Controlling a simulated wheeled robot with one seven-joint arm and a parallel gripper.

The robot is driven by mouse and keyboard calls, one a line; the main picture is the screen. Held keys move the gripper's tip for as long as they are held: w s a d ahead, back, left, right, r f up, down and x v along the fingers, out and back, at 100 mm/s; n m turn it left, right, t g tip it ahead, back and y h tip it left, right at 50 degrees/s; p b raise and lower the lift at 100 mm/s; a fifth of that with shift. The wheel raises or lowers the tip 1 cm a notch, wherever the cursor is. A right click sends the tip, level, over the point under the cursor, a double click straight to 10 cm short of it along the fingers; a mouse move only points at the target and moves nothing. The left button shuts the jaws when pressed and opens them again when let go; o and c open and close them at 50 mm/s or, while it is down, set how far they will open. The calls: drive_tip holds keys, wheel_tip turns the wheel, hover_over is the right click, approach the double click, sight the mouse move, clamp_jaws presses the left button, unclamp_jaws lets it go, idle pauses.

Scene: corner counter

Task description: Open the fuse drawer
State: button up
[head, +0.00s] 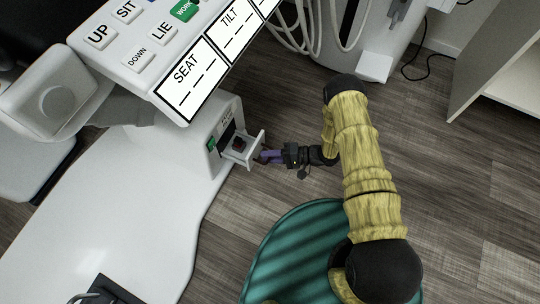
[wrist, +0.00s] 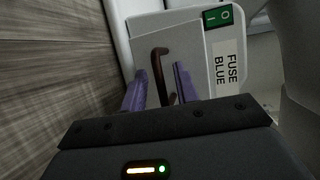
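The fuse drawer (head: 257,147) is a small white drawer standing out from the white unit in the head view. A dark red item (head: 238,144) sits inside it. In the wrist view the drawer front (wrist: 185,42) is pale grey with a brown bar handle (wrist: 157,62). My gripper (head: 262,156) is at the outer face of the drawer in the head view. In the wrist view the purple fingers of my gripper (wrist: 161,90) are apart, with the handle between them and gaps showing on both sides. The handle's lower end is partly hidden.
A green switch (wrist: 218,17) and a "FUSE BLUE" label (wrist: 229,63) are beside the drawer. The button panel (head: 150,45) overhangs the unit (head: 165,150) in the head view.

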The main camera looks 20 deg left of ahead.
drive_tip(key=p+v, duration=0.6)
drive_tip(key=v, duration=1.1)
drive_tip(key=shift+d, duration=0.15)
drive_tip(key=shift+w+r, duration=0.15)
